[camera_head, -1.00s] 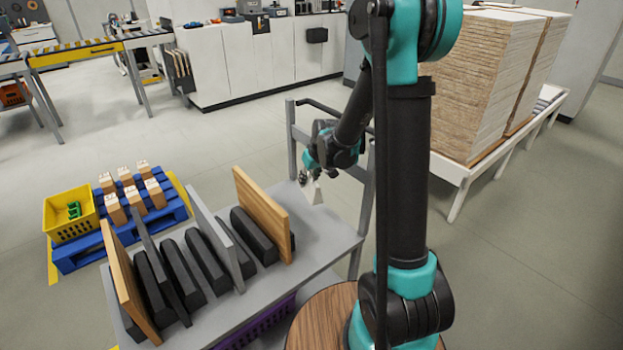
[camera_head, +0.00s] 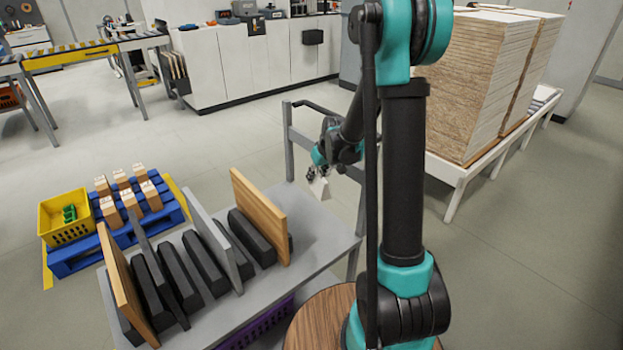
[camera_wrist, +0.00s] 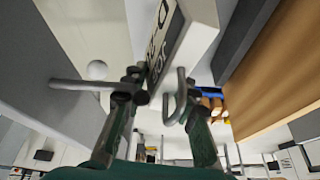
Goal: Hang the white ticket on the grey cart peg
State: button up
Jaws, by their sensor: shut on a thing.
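My gripper (camera_head: 322,173) is shut on the white ticket (camera_head: 319,189), which hangs just below it near the cart's end frame. In the wrist view, my gripper's fingers (camera_wrist: 158,92) stand on either side of the ticket's metal hook (camera_wrist: 176,104). The ticket's white body with dark print (camera_wrist: 190,42) reaches up from there, seen at a slant. A grey rod (camera_wrist: 78,86), which looks like the cart peg, juts from a grey upright (camera_wrist: 35,60) at left and ends near the left finger. Whether the hook touches the rod cannot be told. The peg is not distinct in the head view.
The grey cart (camera_head: 317,228) carries wooden boards (camera_head: 260,215), a grey panel (camera_head: 212,240) and several black blocks (camera_head: 203,262). A blue pallet (camera_head: 75,258) with a yellow crate (camera_head: 70,235) lies at left. Stacked boards (camera_head: 465,85) stand at right.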

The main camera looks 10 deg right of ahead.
jog(key=shift+w+d+f, duration=0.2)
jog(key=shift+w+d, duration=0.15)
jog(key=shift+d, duration=0.45)
jog(key=shift+w+d+f, duration=0.15)
jog(key=shift+w+d, duration=0.25)
jog(key=shift+d, duration=0.4)
jog(key=shift+w+d+f, duration=0.2)
jog(key=shift+w+d, duration=0.15)
jog(key=shift+d, duration=0.45)
